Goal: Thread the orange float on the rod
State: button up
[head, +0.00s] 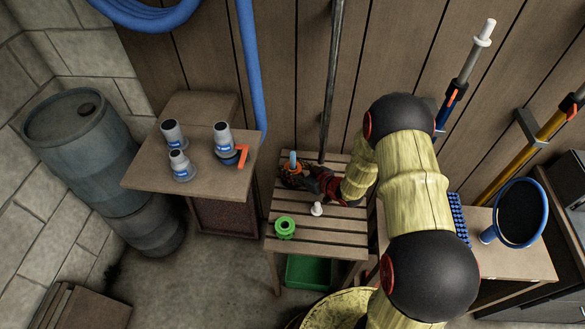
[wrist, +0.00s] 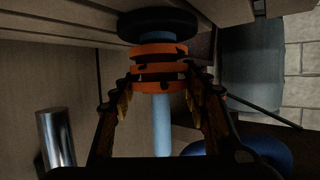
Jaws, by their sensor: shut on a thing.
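A light blue rod (head: 293,158) stands upright on the slatted wooden bench in the head view. In the wrist view the rod (wrist: 162,125) shows on both sides of the orange float (wrist: 160,71), which appears to be around it. A black disc (wrist: 158,24) sits at one end of the rod, with a short gap between disc and float. My gripper (wrist: 160,86) is shut on the orange float, one finger on each side. In the head view my gripper (head: 296,178) is at the bench's far left part and hides most of the float.
A green float (head: 285,227) and a small white piece (head: 317,208) are on the bench (head: 300,252). A side table (head: 146,178) with several grey bottles stands at the left. A grey pole (head: 331,90) rises behind the bench. A blue-rimmed net (head: 520,212) is at the right.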

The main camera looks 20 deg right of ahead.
jog(key=o, duration=1.2)
jog(key=shift+o, duration=0.7)
jog(key=o, duration=0.4)
jog(key=shift+p+v, duration=0.8)
jog(key=shift+v, duration=0.85)
jog(key=p+v, duration=0.3)
jog(key=v, duration=0.4)
jog(key=shift+s+d+r, duration=0.1)
jog(key=shift+s+d, duration=0.1)
jog(key=shift+s, duration=0.1)
